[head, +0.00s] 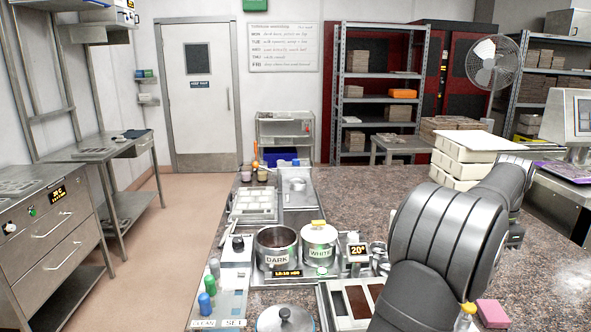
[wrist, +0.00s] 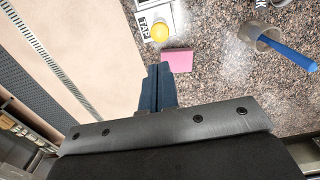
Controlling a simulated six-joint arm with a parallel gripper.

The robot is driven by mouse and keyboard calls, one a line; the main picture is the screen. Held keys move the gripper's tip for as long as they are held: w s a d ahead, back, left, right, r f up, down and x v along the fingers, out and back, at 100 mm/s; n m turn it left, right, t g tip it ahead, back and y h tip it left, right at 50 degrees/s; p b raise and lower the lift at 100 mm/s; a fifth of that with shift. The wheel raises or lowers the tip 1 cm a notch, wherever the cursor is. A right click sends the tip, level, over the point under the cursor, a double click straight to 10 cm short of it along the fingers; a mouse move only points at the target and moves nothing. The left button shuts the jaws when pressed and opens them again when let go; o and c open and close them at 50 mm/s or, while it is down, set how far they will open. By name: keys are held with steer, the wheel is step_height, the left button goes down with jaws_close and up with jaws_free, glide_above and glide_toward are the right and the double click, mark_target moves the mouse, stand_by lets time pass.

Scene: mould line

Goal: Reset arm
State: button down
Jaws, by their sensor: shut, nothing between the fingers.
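My gripper (wrist: 158,85) shows in the wrist view with its two dark blue fingers closed together and nothing between them. It hangs above the speckled stone counter (wrist: 215,95), near a pink block (wrist: 177,60), and does not touch it as far as I can tell. In the head view my dark grey arm fills the lower right, and the gripper itself is hidden there. The pink block (head: 493,313) lies on the counter just right of the arm.
Pots marked DARK (head: 277,258) and WHITE (head: 319,251) stand left of the arm, by a mould (head: 338,308) with dark filling. A stack of white moulds (head: 455,168) stands behind the arm. The counter's middle is clear.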

steer(key=shift+w+a+r+m+t+y, duration=0.1)
steer(key=shift+a+r+m+t+y, duration=0.2)
steer(key=shift+t, duration=0.5)
steer(key=shift+a+r+m+t+y, duration=0.1)
steer(key=shift+r+m+t+y, duration=0.15)
steer(key=shift+m+t+y, duration=0.4)
steer(key=shift+n, duration=0.25)
